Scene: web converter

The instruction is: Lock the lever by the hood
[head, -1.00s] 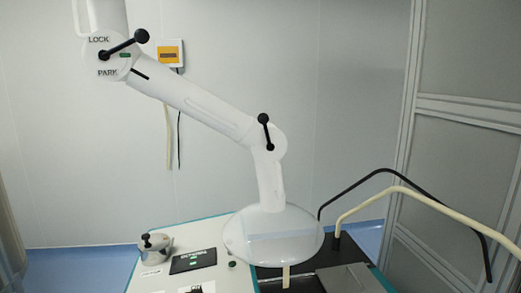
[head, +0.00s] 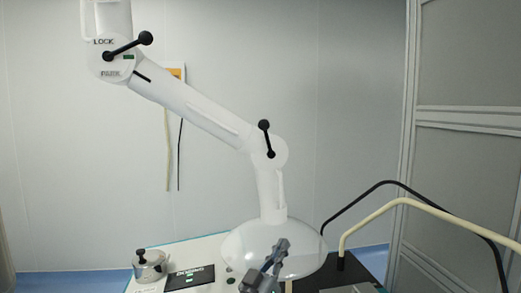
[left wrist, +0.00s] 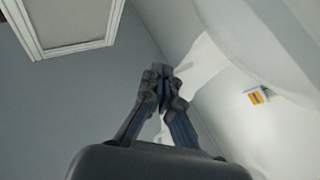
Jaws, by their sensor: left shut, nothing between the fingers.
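The clear dome-shaped hood (head: 262,238) hangs over the bench at the end of a white jointed arm (head: 200,112). A black lever (head: 266,139) with a ball end sits on the joint just above the hood and points up, tilted slightly left. A second black lever (head: 128,47) is on the upper joint's round plate, marked LOCK above; it points right and slightly up. My left gripper (head: 281,244) is shut and empty in front of the hood, below the nearer lever and apart from it. Its closed fingers also show in the left wrist view (left wrist: 162,72).
A metal pot with a black knob (head: 150,264) and a dark panel (head: 189,277) are on the bench at left. Black (head: 340,213) and cream (head: 362,219) bent rails stand at right. The wall box (left wrist: 256,96) shows in the wrist view.

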